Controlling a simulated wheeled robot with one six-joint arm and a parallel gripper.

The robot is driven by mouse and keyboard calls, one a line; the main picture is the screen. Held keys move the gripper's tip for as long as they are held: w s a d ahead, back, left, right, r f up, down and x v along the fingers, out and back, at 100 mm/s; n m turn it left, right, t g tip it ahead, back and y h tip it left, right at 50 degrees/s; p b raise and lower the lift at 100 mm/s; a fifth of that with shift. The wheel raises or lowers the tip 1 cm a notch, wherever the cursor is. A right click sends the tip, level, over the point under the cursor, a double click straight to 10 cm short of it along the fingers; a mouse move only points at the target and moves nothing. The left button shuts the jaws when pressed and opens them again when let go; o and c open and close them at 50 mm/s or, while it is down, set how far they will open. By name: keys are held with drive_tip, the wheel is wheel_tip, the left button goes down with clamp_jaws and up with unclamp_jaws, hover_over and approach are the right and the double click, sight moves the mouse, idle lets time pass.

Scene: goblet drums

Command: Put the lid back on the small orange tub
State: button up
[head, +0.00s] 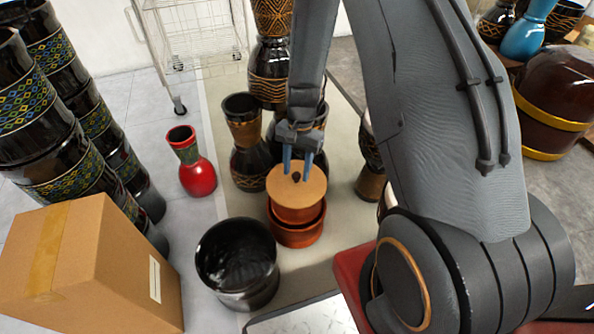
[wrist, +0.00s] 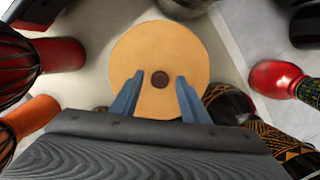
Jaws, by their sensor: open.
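The round tan lid (head: 297,191) with a dark knob (head: 296,177) lies level over the orange tub (head: 298,214) in the head view. The lid appears to rest on the tub's top, but the contact is hard to judge. A second orange rim or bowl (head: 297,238) shows just below. My gripper (head: 297,172) is above the lid, pointing down, open and empty. In the wrist view the lid (wrist: 160,45) fills the middle, its knob (wrist: 160,79) lies between my open fingertips (wrist: 157,82), and the tub is hidden beneath.
Dark goblet drums (head: 245,140) stand close behind the tub. A red drum (head: 196,172) is to the left, and a black open drum (head: 237,262) is in front left. A cardboard box (head: 95,262) and stacked drums (head: 60,130) fill the left side.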

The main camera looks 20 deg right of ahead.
wheel_tip(320, 180, up, 12)
drive_tip(key=w+d+p, duration=0.1)
drive_tip(key=p, duration=0.3)
drive_tip(key=s+a+r+n, duration=0.4)
drive_tip(key=a+r, duration=0.1)
drive_tip(key=a, duration=0.2)
drive_tip(key=s+a+r+n, duration=0.3)
drive_tip(key=s+a+r, duration=0.2)
drive_tip(key=a, duration=0.2)
drive_tip(key=s+a+r+n, duration=0.3)
drive_tip(key=s+n, duration=0.1)
drive_tip(key=s, duration=0.4)
drive_tip(key=s+a+r+n+t, duration=0.1)
drive_tip(key=s+a+r+n, duration=0.3)
drive_tip(key=s, duration=0.5)
drive_tip(key=shift+n+h, duration=0.3)
drive_tip(key=shift+n, duration=0.1)
drive_tip(key=d+r+m+p, duration=0.3)
drive_tip(key=d+r+p, duration=0.7)
drive_tip(key=r+p, duration=0.2)
drive_tip(key=d+r+m+p, duration=0.3)
drive_tip(key=d+r+p, duration=0.6)
drive_tip(key=r+p, duration=0.4)
drive_tip(key=shift+s+d+r+m+h+p, duration=0.2)
drive_tip(key=shift+d+m+h+p, duration=0.15)
drive_tip(key=shift+p, duration=0.7)
